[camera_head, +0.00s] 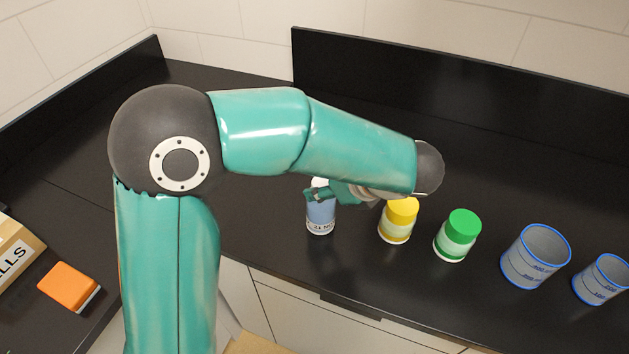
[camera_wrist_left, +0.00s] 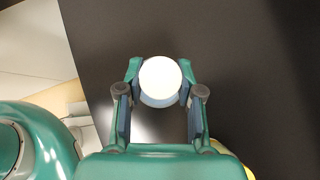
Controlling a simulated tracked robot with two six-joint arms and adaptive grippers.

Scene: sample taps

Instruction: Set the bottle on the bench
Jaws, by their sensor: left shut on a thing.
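The bottle (camera_head: 321,215) has a white cap and a blue body with a label. My left gripper (camera_head: 321,193) is shut on it near the top, with the arm reaching over from the left. In the left wrist view the round white cap (camera_wrist_left: 160,80) sits between the two fingers of the left gripper (camera_wrist_left: 160,88). The bottle is upright over the black bench (camera_head: 262,200), near its front edge; I cannot tell whether its base touches the top. My right gripper is not in view.
A yellow-capped jar (camera_head: 398,220) and a green-capped jar (camera_head: 458,235) stand right of the bottle. Two blue-rimmed beakers (camera_head: 535,262) (camera_head: 603,280) stand farther right. An orange block (camera_head: 69,287) and a cardboard box (camera_head: 14,250) are at the left. Bench behind the bottle is clear.

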